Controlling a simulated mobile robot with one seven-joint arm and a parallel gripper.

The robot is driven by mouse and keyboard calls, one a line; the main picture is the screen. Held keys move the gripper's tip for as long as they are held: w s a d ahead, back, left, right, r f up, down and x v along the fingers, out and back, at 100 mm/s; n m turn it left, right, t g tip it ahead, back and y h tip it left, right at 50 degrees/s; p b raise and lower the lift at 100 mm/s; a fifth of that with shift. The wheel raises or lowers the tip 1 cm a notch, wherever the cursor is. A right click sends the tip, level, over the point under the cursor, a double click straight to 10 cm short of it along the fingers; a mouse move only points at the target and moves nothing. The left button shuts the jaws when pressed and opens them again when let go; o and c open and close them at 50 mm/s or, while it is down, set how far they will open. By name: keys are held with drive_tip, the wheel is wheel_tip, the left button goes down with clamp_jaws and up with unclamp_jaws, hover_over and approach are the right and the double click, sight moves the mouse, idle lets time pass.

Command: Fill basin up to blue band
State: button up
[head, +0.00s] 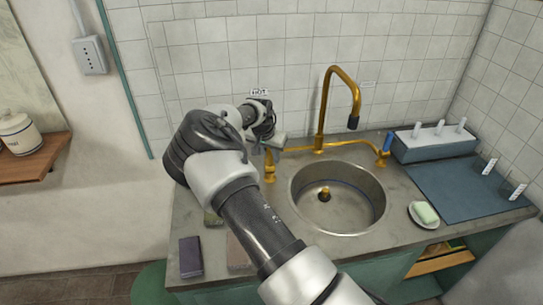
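The basin (335,214) is a round steel sink set in the grey counter. A blue band runs around its inner wall, and I see no clear water surface in it. A brass piece (325,193) stands at its drain. The brass spout (322,100) arches over it, with no stream visible. The left tap (269,170), below a label reading HOT (260,92), is partly hidden by my gripper (272,143). My gripper is at or just above this tap; contact and finger opening cannot be made out. The right tap has a blue handle (388,141).
A green soap bar lies on a dish (423,216) right of the basin. A blue-grey mat (460,190) and a rack (435,145) with white pegs are farther right. A dark block (190,257) lies at the front left. My arm crosses the counter left of the basin.

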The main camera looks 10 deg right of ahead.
clamp_jaws()
